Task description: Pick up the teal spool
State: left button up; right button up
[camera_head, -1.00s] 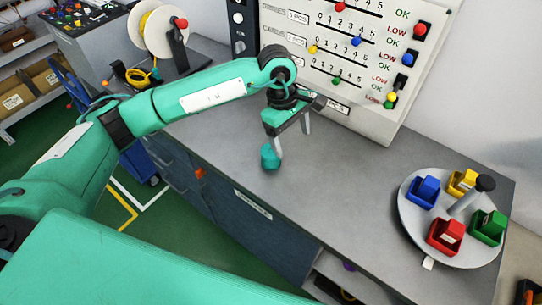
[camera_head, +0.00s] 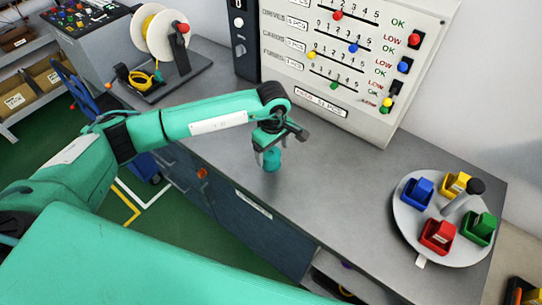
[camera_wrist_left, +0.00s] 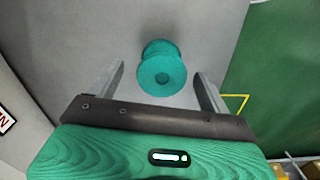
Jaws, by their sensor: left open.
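The teal spool (camera_head: 272,160) stands on the grey workbench near its front edge in the head view. In the left wrist view the left gripper (camera_wrist_left: 158,80) is open, one finger on each side of the spool, with gaps showing. My right gripper is not in view.
A round tray (camera_head: 407,224) with blue, yellow, red and green bins stands at the bench's right end. A board with coloured beads (camera_head: 350,85) stands behind. A white cable reel (camera_head: 142,32) is at the back left. The bench (camera_head: 335,185) between spool and tray is clear.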

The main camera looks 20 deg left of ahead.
aim_at(271, 153)
pick_arm(q)
jog(key=f+p, duration=0.1)
jog(key=f, duration=0.2)
jog(key=shift+s+a+p, duration=0.1)
jog(key=shift+a+p, duration=0.1)
jog(key=shift+p, duration=0.2)
jog(key=shift+f, duration=0.55)
jog(key=c, duration=1.1)
jog(key=shift+c, duration=0.3)
jog(key=shift+r, duration=0.15)
